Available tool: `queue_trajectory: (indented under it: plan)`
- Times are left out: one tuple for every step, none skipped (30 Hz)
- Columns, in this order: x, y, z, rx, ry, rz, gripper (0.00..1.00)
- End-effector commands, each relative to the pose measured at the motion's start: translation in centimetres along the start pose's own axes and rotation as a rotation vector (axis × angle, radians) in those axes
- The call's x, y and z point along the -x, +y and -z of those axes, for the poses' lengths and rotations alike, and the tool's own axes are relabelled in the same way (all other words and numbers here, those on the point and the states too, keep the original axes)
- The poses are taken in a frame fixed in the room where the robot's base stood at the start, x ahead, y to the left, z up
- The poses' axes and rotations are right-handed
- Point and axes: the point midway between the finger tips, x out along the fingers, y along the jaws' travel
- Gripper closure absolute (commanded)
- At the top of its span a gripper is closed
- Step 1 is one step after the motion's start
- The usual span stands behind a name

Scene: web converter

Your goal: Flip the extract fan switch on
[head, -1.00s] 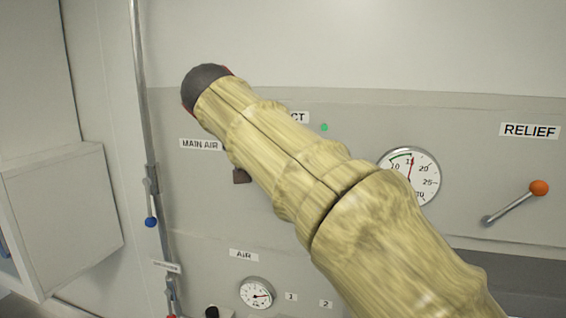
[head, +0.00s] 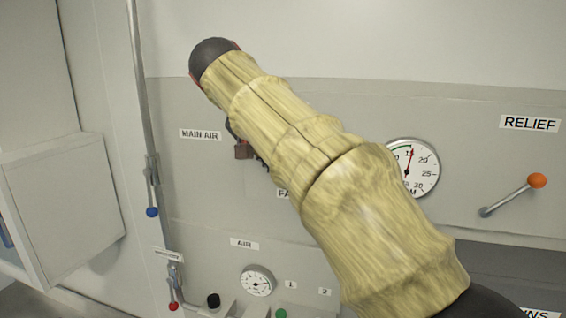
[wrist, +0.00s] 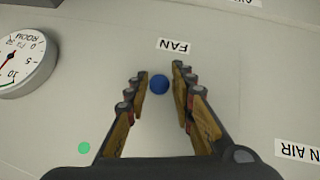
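The switch shows in the wrist view as a round blue knob (wrist: 159,84) on the grey panel, just by an upside-down FAN label (wrist: 175,46). My gripper (wrist: 158,72) is open, its fingers on either side of the knob with gaps visible. I cannot tell how deep the knob sits between them. In the head view my yellowish arm hides the switch. Only part of the FAN label (head: 283,194) shows beside it, and a small dark brown piece, apparently a fingertip of my gripper (head: 243,151), sticks out below the MAIN AIR label.
A green spot (wrist: 84,147) and a round gauge (wrist: 24,62) lie left of my gripper in the wrist view. In the head view, an orange-tipped RELIEF lever (head: 514,196) sticks out at right. A vertical pipe (head: 143,100) and a box (head: 65,195) stand at left.

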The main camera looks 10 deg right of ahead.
Motion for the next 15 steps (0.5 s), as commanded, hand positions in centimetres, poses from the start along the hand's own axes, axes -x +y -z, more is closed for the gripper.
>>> queue_trajectory:
  plan:
    - [-0.02,-0.01,-0.01,0.000,0.000,0.000,0.71]
    - [-0.02,0.00,-0.02,0.000,0.000,0.000,0.69]
    - [-0.03,0.00,-0.02,0.000,-0.001,-0.001,0.67]
    - [-0.02,0.00,-0.02,0.000,-0.001,-0.001,0.65]
    - [-0.03,0.00,-0.03,0.000,-0.001,-0.001,0.65]
    - [-0.03,0.00,-0.03,0.000,-0.001,-0.001,0.65]
    - [-0.03,0.00,-0.03,0.000,-0.001,-0.001,0.65]
    - [-0.04,0.00,-0.03,0.000,-0.001,-0.001,0.65]
    - [-0.04,0.00,-0.03,0.000,-0.001,-0.001,0.65]
    - [-0.04,0.00,-0.04,0.000,-0.001,-0.001,0.65]
    - [-0.04,0.00,-0.04,0.000,-0.001,-0.001,0.65]
    - [-0.03,0.00,-0.03,0.000,-0.001,-0.001,0.65]
    - [0.02,-0.01,-0.03,0.000,-0.001,-0.001,0.65]
    - [0.12,-0.02,-0.03,0.000,-0.001,-0.001,0.65]
    - [0.34,-0.04,0.00,0.000,0.000,0.000,0.65]
